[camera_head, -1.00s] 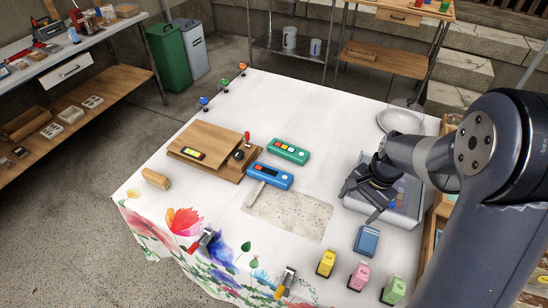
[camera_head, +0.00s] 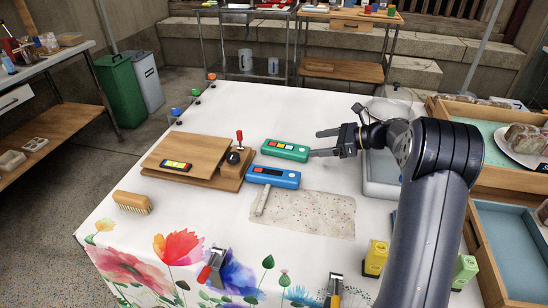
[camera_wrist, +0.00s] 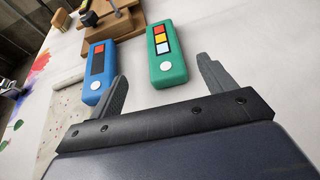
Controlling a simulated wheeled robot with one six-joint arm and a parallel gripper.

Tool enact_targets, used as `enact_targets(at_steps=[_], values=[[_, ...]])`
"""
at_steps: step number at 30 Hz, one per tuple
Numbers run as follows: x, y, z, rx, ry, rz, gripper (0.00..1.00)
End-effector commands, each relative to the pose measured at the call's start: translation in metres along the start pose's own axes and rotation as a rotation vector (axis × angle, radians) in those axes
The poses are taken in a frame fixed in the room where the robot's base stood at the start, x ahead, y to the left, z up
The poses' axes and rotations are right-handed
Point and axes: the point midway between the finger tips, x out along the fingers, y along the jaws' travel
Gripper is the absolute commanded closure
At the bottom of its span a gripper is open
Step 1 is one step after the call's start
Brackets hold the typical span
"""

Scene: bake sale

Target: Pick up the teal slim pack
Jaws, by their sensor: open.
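The teal slim pack (camera_head: 285,150) lies on the white-covered table. It has a row of red, yellow and white squares and a white button at its right end. In the wrist view the pack (camera_wrist: 174,77) lies just ahead, between the lines of my two fingers, its button end closest. My gripper (camera_head: 320,143) is open and empty at the right end of the pack. It also shows in the wrist view (camera_wrist: 162,72), with the fingers spread wide. I cannot tell how high the fingers are above the table.
A blue pack (camera_head: 273,177) lies close in front of the teal one, and near my left finger in the wrist view (camera_wrist: 98,75). A wooden board stack (camera_head: 190,165) with a red-handled clamp stands to the left. A speckled slab (camera_head: 310,216) lies in front. A grey tray (camera_head: 378,178) is at right.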

Motion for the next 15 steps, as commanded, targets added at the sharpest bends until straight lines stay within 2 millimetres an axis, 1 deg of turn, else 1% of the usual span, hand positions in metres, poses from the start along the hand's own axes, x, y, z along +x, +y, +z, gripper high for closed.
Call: enact_targets(at_steps=[9,15], values=[[0.048,0.001,0.000,-0.003,0.001,0.004,0.22],[0.062,0.000,-0.001,-0.002,0.002,0.003,0.22]])
